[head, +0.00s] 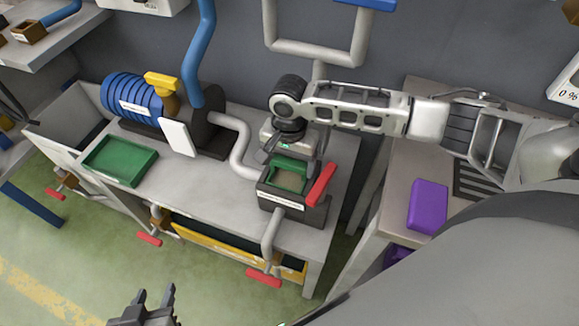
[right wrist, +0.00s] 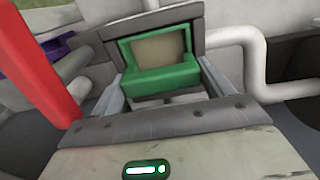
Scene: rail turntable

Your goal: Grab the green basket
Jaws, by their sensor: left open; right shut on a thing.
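The green basket (head: 291,166) sits in a dark grey box (head: 290,203) on the bench, with a tan inside. My right gripper (head: 289,158) reaches down over it and is shut on its near green part. In the right wrist view the basket (right wrist: 160,80) stands between my two fingers, its tan inside facing up the picture. My fingers partly cover its sides. My left gripper (head: 155,300) is open and empty at the bottom edge of the head view, well away from the basket.
A red lever (head: 321,184) stands close beside the box, and a grey pipe (head: 235,150) runs into it. A flat green tray (head: 120,161) lies on the bench at left, near a blue coiled machine (head: 133,98). A purple block (head: 428,205) sits on the right-hand bench.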

